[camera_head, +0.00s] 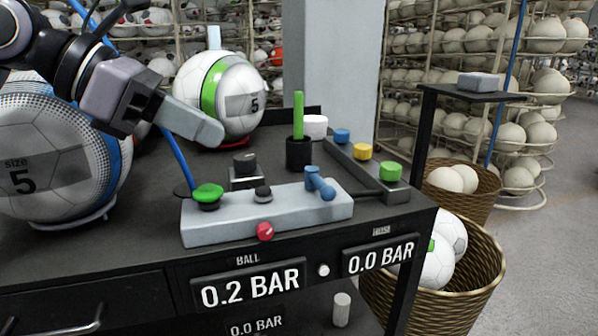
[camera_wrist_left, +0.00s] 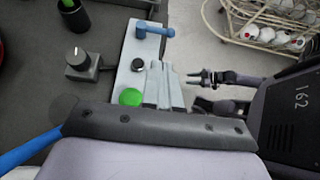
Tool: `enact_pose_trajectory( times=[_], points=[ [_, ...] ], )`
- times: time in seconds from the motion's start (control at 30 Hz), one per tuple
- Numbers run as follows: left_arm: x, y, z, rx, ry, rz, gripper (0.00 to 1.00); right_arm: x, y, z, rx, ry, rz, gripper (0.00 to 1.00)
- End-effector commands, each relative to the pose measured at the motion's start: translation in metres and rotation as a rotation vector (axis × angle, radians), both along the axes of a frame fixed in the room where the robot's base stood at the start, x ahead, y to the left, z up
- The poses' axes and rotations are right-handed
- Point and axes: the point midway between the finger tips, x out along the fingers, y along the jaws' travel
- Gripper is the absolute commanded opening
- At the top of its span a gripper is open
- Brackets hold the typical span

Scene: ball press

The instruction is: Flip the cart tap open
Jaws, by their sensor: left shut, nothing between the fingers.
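The cart tap is most likely the blue lever (camera_head: 320,184) on the right end of the pale grey control block (camera_head: 232,226). Its handle slants toward the front right. It also shows in the left wrist view (camera_wrist_left: 154,31) at the block's far end. My left gripper (camera_head: 215,134) is shut and empty, above the cart top, behind and to the left of the tap, not touching it. In the left wrist view its pale fingers (camera_wrist_left: 164,80) lie together. A dark pronged part (camera_wrist_left: 197,78) there may be my right gripper; its jaws are unclear.
A green button (camera_head: 207,193), black knob (camera_head: 262,193) and red knob (camera_head: 265,231) share the block. A black dial box (camera_head: 245,172) and a cup with a green stick (camera_head: 299,152) stand behind. Balls (camera_head: 222,93) sit left. Gauges read BALL 0.2 BAR and 0.0 BAR.

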Motion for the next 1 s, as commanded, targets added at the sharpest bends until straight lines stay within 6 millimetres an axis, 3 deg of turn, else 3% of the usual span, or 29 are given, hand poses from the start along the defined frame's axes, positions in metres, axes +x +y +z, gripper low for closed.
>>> enact_pose_trajectory(
  times=[0.33,0.8,1.0],
  points=[
    [0.003,-0.014,-0.009,0.0,0.003,-0.004,0.0,-0.005,0.0,-0.005,-0.002,0.015,0.0,0.43],
    [0.028,-0.089,-0.061,0.0,0.004,-0.004,0.0,0.0,-0.001,0.005,-0.003,-0.005,0.001,0.43],
    [0.034,-0.107,-0.074,-0.002,0.003,-0.003,0.0,0.0,-0.002,0.007,-0.007,-0.006,-0.001,0.43]
  ],
)
